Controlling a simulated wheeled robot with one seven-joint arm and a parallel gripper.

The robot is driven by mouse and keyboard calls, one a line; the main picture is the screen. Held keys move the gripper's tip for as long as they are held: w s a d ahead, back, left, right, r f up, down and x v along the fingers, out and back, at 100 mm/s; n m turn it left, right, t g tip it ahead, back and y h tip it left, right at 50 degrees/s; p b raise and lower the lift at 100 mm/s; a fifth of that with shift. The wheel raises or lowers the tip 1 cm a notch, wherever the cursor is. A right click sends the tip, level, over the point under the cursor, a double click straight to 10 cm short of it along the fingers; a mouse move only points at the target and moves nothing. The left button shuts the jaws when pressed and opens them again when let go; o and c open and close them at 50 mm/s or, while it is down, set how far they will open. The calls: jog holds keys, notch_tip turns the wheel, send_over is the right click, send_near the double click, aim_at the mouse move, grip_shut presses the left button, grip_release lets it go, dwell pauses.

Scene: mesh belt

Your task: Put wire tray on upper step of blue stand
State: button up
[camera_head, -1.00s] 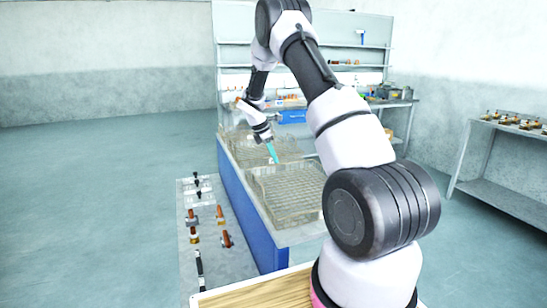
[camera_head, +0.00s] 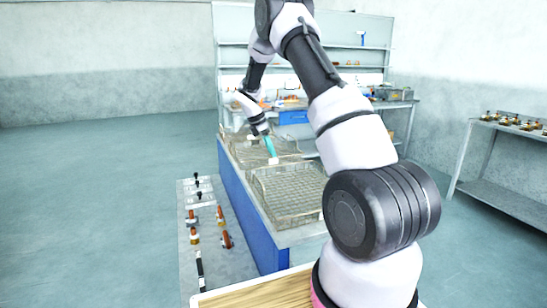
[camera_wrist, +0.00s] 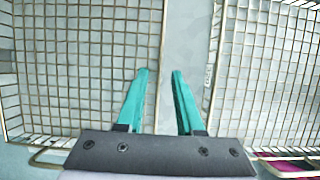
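Two wire trays sit on the grey top of a long blue-sided stand (camera_head: 242,203). The nearer wire tray (camera_head: 289,198) is in plain view; the farther wire tray (camera_head: 245,152) is partly behind my gripper. My gripper (camera_head: 271,150), with teal fingers, points down near the farther tray. In the wrist view my gripper (camera_wrist: 160,71) is open, with a clear gap between its fingertips. The side rim of the left-hand tray (camera_wrist: 90,60) runs between the fingers in the picture; I cannot tell whether they are around it or above. The right-hand tray (camera_wrist: 265,75) is apart from it.
A low grey table (camera_head: 215,262) with several orange and black fittings stands left of the stand. A wooden-topped surface (camera_head: 262,293) is in front. A shelved workbench (camera_head: 350,62) is behind, and a grey side table (camera_head: 500,185) is at the right. The left floor is clear.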

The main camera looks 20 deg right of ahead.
jog(key=s+a+r+m+t+y, duration=0.1)
jog(key=s+a+r+m, duration=0.2)
jog(key=r, duration=0.6)
jog(key=s+a+r+m+t+y, duration=0.1)
jog(key=s+r+m, duration=0.1)
jog(key=s+r, duration=0.5)
jog(key=s+a+r+m+t+y, duration=0.1)
jog(key=s+a+r+m, duration=0.1)
jog(key=s+m, duration=0.3)
jog(key=s+a+r+m+t+y, duration=0.2)
jog(key=s+r+m, duration=0.3)
jog(key=s, duration=0.9)
jog(key=s+a+r+m+t+y, duration=0.1)
jog(key=s+a+r+m+t, duration=0.1)
jog(key=s+r+m, duration=0.2)
jog(key=s+m, duration=0.3)
jog(key=s, duration=0.3)
jog(key=shift+s+a, duration=0.15)
jog(key=shift+s, duration=0.05)
jog(key=shift+a+y, duration=0.1)
jog(key=shift+y, duration=0.2)
